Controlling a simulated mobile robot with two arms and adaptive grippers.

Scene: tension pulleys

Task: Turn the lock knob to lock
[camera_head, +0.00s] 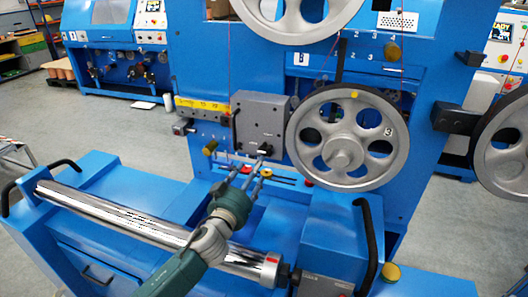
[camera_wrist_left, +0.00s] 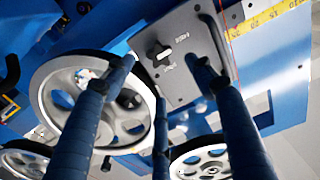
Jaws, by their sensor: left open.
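The lock knob (camera_head: 265,149) is a small black knob low on the front of a grey box (camera_head: 258,117) on the blue machine. It also shows in the left wrist view (camera_wrist_left: 158,52), on the grey panel (camera_wrist_left: 178,72) with small markings beside it that are too small to read. My left gripper (camera_head: 254,170) is open, its fingers spread and pointing at the knob from below and in front. In the left wrist view the fingertips (camera_wrist_left: 160,75) lie on either side of the knob, apparently short of it and empty. My right gripper is not in view.
A large spoked grey wheel (camera_head: 343,138) stands just right of the grey box, with another wheel (camera_head: 300,8) above. A black handle (camera_head: 234,130) is on the box's left side. A shiny roller (camera_head: 130,222) lies below my arm. Yellow scale (camera_head: 203,105) left of the box.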

